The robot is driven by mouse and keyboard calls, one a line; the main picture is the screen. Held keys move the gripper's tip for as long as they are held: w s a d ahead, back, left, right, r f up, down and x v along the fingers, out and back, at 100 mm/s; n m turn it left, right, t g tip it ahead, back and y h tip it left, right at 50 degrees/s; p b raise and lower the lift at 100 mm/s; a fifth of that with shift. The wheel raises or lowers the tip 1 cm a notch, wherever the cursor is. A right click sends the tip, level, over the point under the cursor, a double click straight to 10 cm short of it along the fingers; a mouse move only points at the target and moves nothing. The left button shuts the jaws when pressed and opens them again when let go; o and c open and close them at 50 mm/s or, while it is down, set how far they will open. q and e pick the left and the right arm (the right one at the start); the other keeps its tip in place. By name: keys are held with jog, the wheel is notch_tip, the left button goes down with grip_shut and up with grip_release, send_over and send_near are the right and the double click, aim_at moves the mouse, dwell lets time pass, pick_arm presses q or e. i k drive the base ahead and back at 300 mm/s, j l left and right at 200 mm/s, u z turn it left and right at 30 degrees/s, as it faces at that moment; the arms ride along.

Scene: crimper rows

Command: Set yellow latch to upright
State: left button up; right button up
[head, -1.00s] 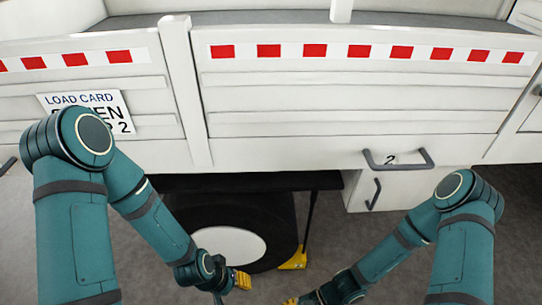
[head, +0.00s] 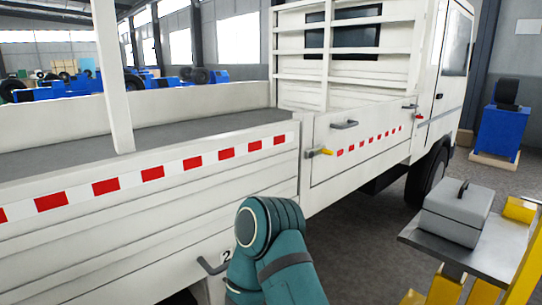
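The yellow latch (head: 326,151) is on the white truck's side, at the rear edge of the panel behind the cab. It is small in the head view. Its yellow handle sticks out about level to the right from a pale mount. One teal arm of mine, the right by its place beside the handle marked 2, rises at the bottom centre, well short of the latch. Neither of my grippers is in view.
A grey toolbox (head: 457,212) stands on a yellow-framed cart (head: 478,262) at right. Floor shows between truck and cart.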

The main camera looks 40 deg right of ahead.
aim_at(317, 151)
jog(key=z, duration=1.65)
